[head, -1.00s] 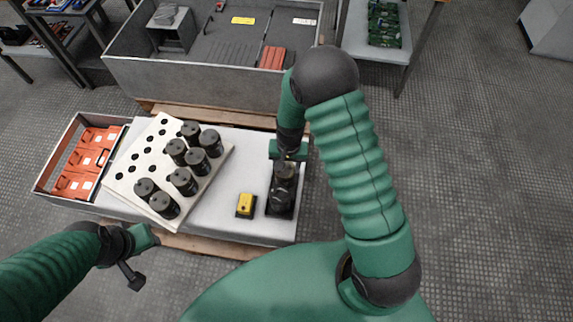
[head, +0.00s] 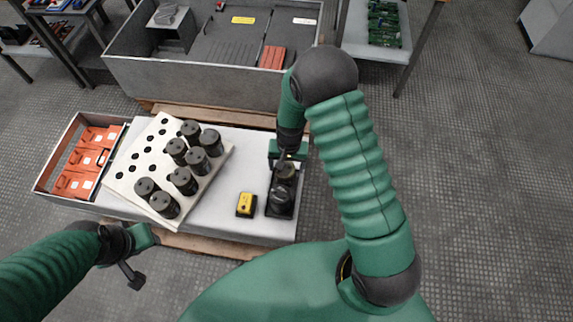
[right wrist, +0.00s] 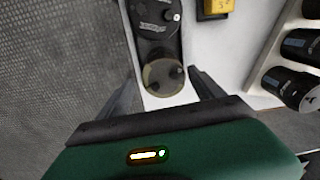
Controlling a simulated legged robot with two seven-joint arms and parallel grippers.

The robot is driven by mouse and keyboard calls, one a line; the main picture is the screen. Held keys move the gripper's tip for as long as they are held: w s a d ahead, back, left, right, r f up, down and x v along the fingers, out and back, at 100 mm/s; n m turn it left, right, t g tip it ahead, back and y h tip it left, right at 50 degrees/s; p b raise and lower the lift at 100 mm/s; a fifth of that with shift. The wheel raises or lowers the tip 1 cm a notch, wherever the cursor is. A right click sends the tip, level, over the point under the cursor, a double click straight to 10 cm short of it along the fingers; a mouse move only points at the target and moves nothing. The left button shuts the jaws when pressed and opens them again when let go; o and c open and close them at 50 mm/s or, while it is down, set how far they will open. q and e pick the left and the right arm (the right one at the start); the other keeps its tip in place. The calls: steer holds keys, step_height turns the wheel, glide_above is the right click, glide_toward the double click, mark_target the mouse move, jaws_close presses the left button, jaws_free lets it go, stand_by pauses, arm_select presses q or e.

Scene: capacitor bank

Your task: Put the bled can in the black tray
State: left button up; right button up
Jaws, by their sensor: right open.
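The narrow black tray (head: 270,211) stands at the right end of the pale bench top. A dark can with an olive top (head: 287,173) stands at its far end. A second black-topped can (head: 280,197) is in the tray nearer me. My right gripper (head: 287,158) is over the far end. In the right wrist view, its open fingers lie on either side of the olive-topped can (right wrist: 163,76), with gaps visible. The can's base is hidden. My left gripper (head: 132,275) is off the bench's near left side; its jaws are unclear.
A cream perforated rack (head: 128,163) holds several black cans left of centre. A yellow device (head: 246,204) sits just left of the tray. An orange-filled bin (head: 85,160) is at the left end. A large grey cabinet (head: 200,82) stands behind the bench. Floor is clear to the right.

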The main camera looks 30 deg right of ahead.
step_height(320, 180, up, 16)
steer(key=p, duration=0.5)
steer(key=s+a+r+n+t, duration=0.25)
steer(key=s+r+n, duration=0.35)
steer(key=s, duration=0.5)
step_height(320, 180, up, 13)
steer(key=p, duration=1.2)
steer(key=shift+a, duration=0.35)
steer(key=shift+w, duration=0.1)
